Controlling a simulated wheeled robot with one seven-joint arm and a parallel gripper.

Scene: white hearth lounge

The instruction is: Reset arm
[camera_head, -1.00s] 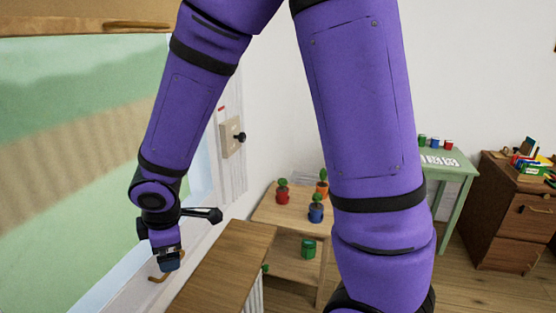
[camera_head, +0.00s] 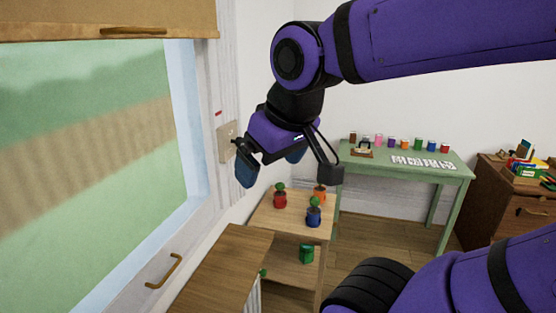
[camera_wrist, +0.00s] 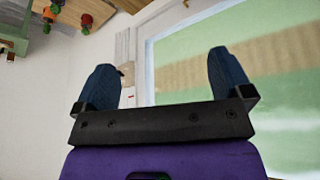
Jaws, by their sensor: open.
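My gripper (camera_head: 270,172) hangs from my purple arm in the head view, in front of the wall beside the window and above the small plant shelf. Its two dark blue fingers are spread apart with nothing between them. In the wrist view my gripper (camera_wrist: 165,82) is also open and empty, with the wall and the window behind its fingers. Part of my arm covers the lower right of the head view.
The window (camera_head: 90,150) with its brass handle (camera_head: 164,271) is at the left. A wooden shelf (camera_head: 265,222) holds potted plants, including a red pot (camera_head: 280,201) and a blue pot (camera_head: 314,217). A green table (camera_head: 385,173) with colourful jars and a brown cabinet (camera_head: 520,215) stand behind.

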